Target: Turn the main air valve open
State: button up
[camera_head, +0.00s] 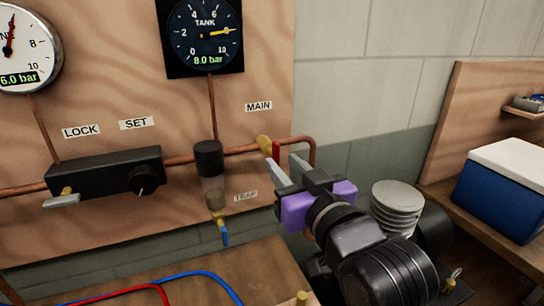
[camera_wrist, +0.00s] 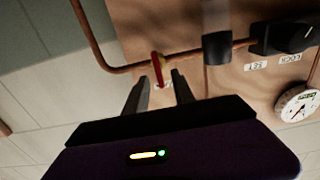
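The main air valve has a brass body (camera_head: 264,143) on the copper pipe, just under the MAIN label. Its red handle (camera_head: 276,152) hangs down, across the pipe. In the wrist view the red handle (camera_wrist: 158,70) lies between the tips of my gripper's two fingers. My gripper (camera_head: 287,168) comes in from the lower right, with its fingers apart. In the wrist view the gripper (camera_wrist: 160,84) shows a gap on each side of the handle. I cannot tell whether either finger touches it. The fingers partly hide the handle in the head view.
A black regulator (camera_head: 105,173) and a trap (camera_head: 211,180) with a blue-handled drain sit on the wooden panel left of the valve. The tank gauge (camera_head: 205,32) reads 8.0 bar. Red and blue hoses lie below. A blue-and-white cooler (camera_head: 505,190) stands on a bench at right.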

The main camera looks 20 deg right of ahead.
aim_at(278, 157)
jog(key=w, duration=0.5)
jog(key=shift+d+p, duration=0.1)
jog(key=shift+p, duration=0.25)
grip_shut()
